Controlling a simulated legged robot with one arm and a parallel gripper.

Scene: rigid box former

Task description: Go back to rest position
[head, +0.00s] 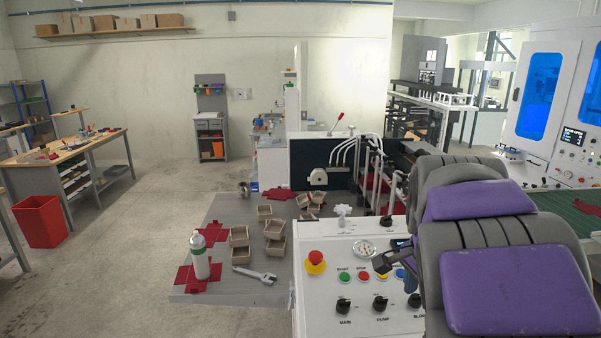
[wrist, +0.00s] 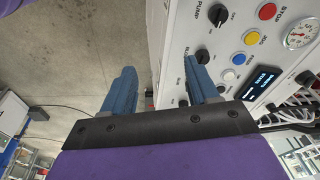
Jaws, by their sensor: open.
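My gripper (wrist: 160,66) is open, with two blue fingers spread apart and nothing between them in the wrist view. In the wrist view the panel (wrist: 232,22) lies beyond the right finger.
A red bin (head: 41,222) stands by a workbench (head: 95,145). The floor (head: 150,205) between is clear.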

